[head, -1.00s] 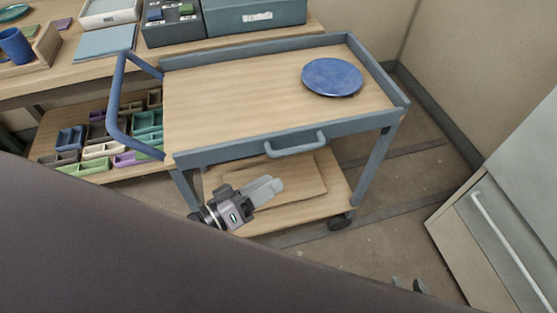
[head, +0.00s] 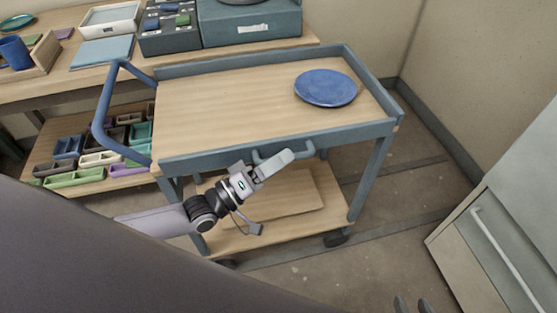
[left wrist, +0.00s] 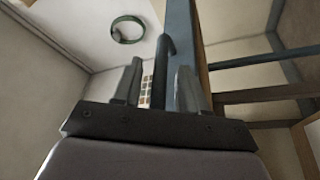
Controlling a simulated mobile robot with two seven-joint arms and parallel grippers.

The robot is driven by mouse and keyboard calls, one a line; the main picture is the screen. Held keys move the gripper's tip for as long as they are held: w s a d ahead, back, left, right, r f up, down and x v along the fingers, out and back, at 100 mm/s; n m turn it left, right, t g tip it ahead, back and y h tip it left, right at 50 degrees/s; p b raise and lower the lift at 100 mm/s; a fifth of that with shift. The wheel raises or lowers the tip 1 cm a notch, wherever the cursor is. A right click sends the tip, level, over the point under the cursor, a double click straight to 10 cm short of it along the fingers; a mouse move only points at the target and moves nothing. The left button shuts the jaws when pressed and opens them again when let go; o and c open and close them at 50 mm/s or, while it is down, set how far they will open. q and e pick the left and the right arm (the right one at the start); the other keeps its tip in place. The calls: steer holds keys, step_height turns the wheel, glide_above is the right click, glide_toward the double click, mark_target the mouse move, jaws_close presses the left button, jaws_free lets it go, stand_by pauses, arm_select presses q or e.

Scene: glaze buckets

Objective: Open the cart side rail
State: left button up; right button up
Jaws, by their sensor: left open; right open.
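The cart (head: 215,110) stands in front of me with a blue-grey side rail (head: 225,157) along its near edge. The rail's bar handle (head: 310,150) shows at its right part; its left part is behind my left gripper. My left gripper (head: 272,165) is open at the handle. In the left wrist view the fingers (left wrist: 158,85) are apart, with the handle (left wrist: 164,62) seen between them and the rail (left wrist: 180,30) just beyond; I cannot tell whether they touch. My right gripper (head: 413,305) shows only its open fingertips at the bottom edge.
A blue plate (head: 326,87) lies on the cart top. A blue push handle (head: 105,110) is at the cart's left end. A workbench with trays (head: 110,20) stands behind left. A pale cabinet (head: 490,235) is at the right. Floor between cart and cabinet is clear.

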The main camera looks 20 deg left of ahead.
arm_select(q)
jaws_close()
steer(key=shift+f, duration=0.1)
